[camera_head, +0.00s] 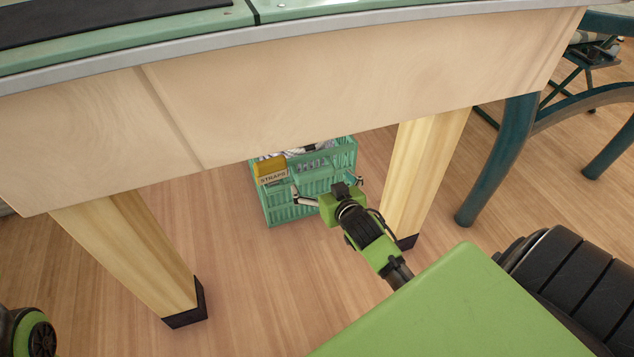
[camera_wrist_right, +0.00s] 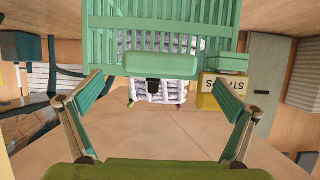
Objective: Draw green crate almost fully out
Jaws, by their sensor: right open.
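The green slatted crate (camera_head: 281,213) stands on the floor under the workbench, between two wooden legs; the bench apron hides its rear part. White rope shows inside it. In the right wrist view the crate (camera_wrist_right: 108,32) appears upside down at the top, with a pale green bar (camera_wrist_right: 155,65) across its front and the rope (camera_wrist_right: 160,92) behind. My right gripper (camera_head: 328,187) is at the crate's front. In the wrist view the gripper (camera_wrist_right: 160,82) is open, its fingers spread to either side of the bar with nothing clasped. My left gripper is not in view.
A yellow STRAPS label or box (camera_head: 270,170) sits at the crate's front left. Wooden legs (camera_head: 140,250) and (camera_head: 425,160) flank the crate. The bench apron (camera_head: 330,85) hangs above. Bare floor (camera_head: 270,290) lies in front. Dark green metal legs (camera_head: 497,160) stand at the right.

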